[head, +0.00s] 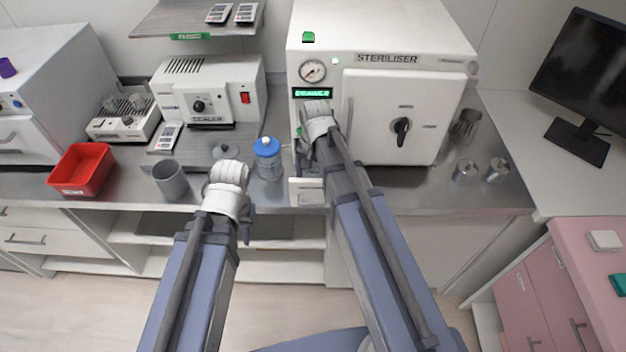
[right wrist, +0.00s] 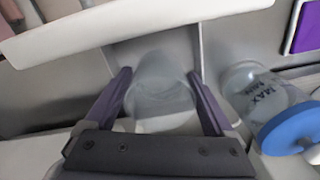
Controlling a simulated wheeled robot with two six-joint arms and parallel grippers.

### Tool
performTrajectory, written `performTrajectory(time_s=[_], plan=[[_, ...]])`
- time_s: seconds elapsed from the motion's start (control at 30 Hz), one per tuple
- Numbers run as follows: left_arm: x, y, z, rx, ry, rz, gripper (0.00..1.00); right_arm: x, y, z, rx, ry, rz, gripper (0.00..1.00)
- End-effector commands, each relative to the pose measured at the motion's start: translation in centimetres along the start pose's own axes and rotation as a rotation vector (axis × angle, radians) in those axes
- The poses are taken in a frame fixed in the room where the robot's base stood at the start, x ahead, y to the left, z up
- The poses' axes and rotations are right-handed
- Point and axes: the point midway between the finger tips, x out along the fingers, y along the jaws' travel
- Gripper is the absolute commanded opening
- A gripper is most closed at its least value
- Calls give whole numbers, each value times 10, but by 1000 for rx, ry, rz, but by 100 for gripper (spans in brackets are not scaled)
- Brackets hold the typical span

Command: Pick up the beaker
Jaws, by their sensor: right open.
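The beaker (right wrist: 158,88) is clear and pale. In the right wrist view it stands between the two dark fingers of my right gripper (right wrist: 158,74), which is open. A gap shows beside the beaker, and I cannot tell if either finger touches it. In the head view my right wrist hides the beaker, in front of the steriliser. My left gripper (head: 240,215) is at the counter's front edge, right of the grey cup; its fingers are mostly hidden behind its wrist.
A blue-lidded jar (head: 268,158) stands close left of my right wrist; it also shows in the right wrist view (right wrist: 262,98). The steriliser (head: 385,95) is just behind. A grey cup (head: 171,181) and red bin (head: 82,169) are left. Metal pots (head: 466,171) stand right.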

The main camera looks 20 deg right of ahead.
Motion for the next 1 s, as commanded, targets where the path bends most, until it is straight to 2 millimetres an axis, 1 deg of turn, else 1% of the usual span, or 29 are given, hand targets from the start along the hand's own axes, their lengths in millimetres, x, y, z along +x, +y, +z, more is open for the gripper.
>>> performTrajectory(time_s=[0.1,0.73,0.77,1.0], plan=[[-1,0,0,0,0,0,25,-1,0,0,0,0,0,87],[-1,0,0,0,0,0,25,-1,0,0,0,0,0,16],[-1,0,0,0,0,0,25,-1,0,0,0,0,0,14],[-1,0,0,0,0,0,25,-1,0,0,0,0,0,14]])
